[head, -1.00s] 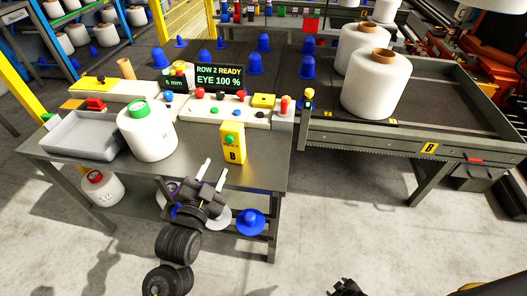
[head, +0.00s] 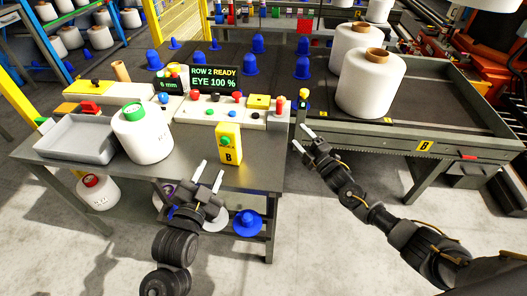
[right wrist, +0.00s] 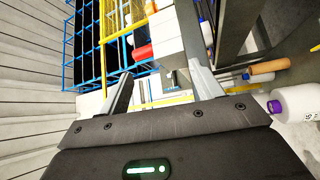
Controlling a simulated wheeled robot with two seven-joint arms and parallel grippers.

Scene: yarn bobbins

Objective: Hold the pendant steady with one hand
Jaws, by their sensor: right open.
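The pendant appears to be the yellow box (head: 229,146) with a green button and a "B" label, standing upright near the front edge of the grey table (head: 185,155). My left gripper (head: 209,175) is in front of and below it, fingers apart and empty, not touching it. My right gripper (head: 303,139) is to the right of the table's right edge, clear of the yellow box, open and empty. The right wrist view shows its two spread fingers (right wrist: 160,88) with nothing between them. The yellow box cannot be made out there.
A white bobbin with a green cap (head: 142,135) and a grey tray (head: 75,138) stand left of the yellow box. A control panel (head: 225,110) and a display (head: 214,79) are behind it. The conveyor bed (head: 437,110) carries large bobbins (head: 365,85) at the right.

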